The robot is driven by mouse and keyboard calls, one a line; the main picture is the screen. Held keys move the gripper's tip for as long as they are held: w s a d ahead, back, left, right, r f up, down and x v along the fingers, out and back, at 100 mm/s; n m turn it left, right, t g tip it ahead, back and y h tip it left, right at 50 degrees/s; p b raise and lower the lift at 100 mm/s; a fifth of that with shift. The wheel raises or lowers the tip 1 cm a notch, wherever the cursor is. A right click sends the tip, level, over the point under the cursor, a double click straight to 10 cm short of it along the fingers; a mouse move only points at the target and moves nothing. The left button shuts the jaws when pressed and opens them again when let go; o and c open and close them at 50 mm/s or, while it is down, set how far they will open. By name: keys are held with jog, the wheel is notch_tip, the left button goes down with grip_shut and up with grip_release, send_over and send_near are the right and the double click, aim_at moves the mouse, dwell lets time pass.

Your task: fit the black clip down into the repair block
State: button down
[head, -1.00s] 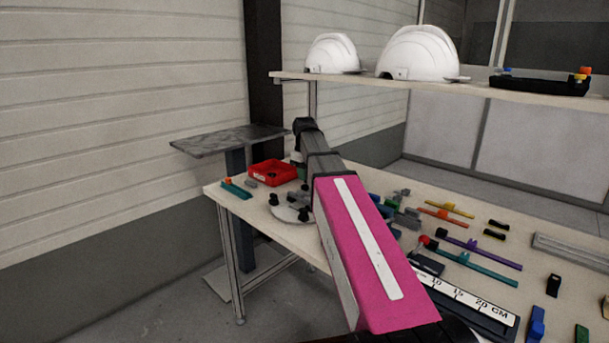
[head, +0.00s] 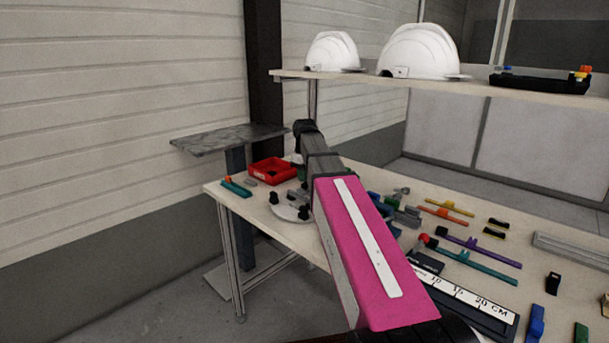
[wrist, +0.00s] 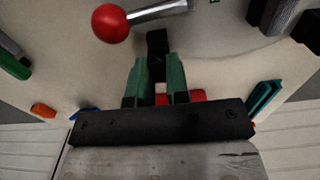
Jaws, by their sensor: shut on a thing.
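In the wrist view, my gripper (wrist: 158,66) has two green fingers closed on a small black piece (wrist: 157,42), which looks like the black clip. The clip sticks out past the fingertips, and its lower part is hidden between them. In the head view my pink and grey arm hides the gripper and the clip. I cannot tell for sure which thing is the repair block. A grey block (head: 408,217) stands on the table just right of my arm, and a dark grey block (wrist: 271,14) shows at the wrist view's top right.
A red-ball lever (wrist: 110,22) lies close to the clip in the wrist view. The table (head: 238,207) bears a red tray (head: 264,174), a round plate (head: 284,212) with black knobs, coloured strips and a ruler (head: 470,297). White helmets (head: 420,52) stand on the shelf above.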

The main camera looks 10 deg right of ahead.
jog(key=shift+f, duration=0.5)
jog(key=c, duration=1)
grip_release()
jog(key=shift+c, duration=0.2)
jog(key=shift+r, duration=0.1)
notch_tip(320, 180, up, 11)
jog(key=shift+f, duration=0.2)
